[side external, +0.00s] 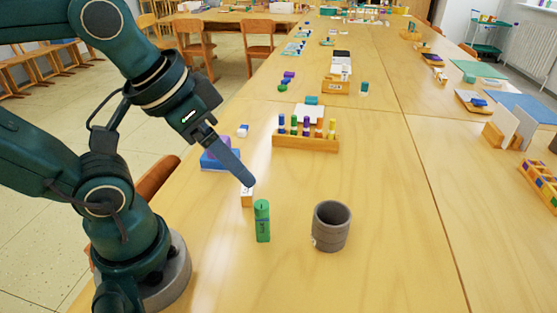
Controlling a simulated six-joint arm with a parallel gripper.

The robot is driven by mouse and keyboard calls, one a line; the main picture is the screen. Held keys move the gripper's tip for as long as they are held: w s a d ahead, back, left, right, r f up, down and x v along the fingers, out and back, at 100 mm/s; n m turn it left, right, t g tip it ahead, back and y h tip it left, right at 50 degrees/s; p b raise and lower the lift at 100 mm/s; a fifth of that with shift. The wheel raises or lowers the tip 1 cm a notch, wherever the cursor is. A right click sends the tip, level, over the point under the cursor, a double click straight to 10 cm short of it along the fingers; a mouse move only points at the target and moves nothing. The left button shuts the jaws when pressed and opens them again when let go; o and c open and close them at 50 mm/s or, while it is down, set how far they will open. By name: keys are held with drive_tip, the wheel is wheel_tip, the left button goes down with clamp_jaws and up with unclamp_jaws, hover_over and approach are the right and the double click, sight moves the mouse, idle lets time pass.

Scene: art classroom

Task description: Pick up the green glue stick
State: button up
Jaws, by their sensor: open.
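The green glue stick (262,221) stands upright on the wooden table, near the front of the picture. My gripper (248,183) is open and points down and to the right, with its fingertip just above and to the left of the glue stick's top. It appears apart from the glue stick, though the depth between them is hard to judge. Only one finger shows clearly; the other is hidden behind it or lined up with it. Nothing shows between the fingers.
A grey cup (331,226) stands right of the glue stick. A small white and wooden block (247,197) sits just behind it. A wooden rack (306,142) with coloured pegs and a blue box (221,161) lie farther back. The table right of the cup is clear.

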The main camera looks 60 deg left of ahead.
drive_tip(key=w+a+r+m+t+y, duration=0.1)
drive_tip(key=w+a+r+m+t, duration=0.15)
drive_tip(key=w+r+t, duration=0.35)
drive_tip(key=w+a+r+m+t, duration=0.15)
drive_tip(key=w+a+r, duration=0.25)
drive_tip(key=w, duration=0.4)
drive_tip(key=w+a+r+m+t+y, duration=0.1)
drive_tip(key=w+a+r+m+t, duration=0.1)
drive_tip(key=w+a+r+t, duration=0.25)
drive_tip(key=m+g+h, duration=0.9)
drive_tip(key=g+h, duration=0.5)
drive_tip(key=h, duration=0.1)
hover_over(256, 202)
wheel_tip(256, 202, down, 12)
drive_tip(key=r, duration=0.1)
drive_tip(key=shift+g, duration=0.4)
drive_tip(key=f, duration=1.5)
drive_tip(key=shift+a+f, duration=0.15)
drive_tip(key=shift+a, duration=0.25)
drive_tip(key=shift+f, duration=0.3)
drive_tip(key=shift+w+d+f, duration=0.1)
drive_tip(key=shift+d+f, duration=0.05)
drive_tip(key=shift+d, duration=0.1)
drive_tip(key=shift+x, duration=2.3)
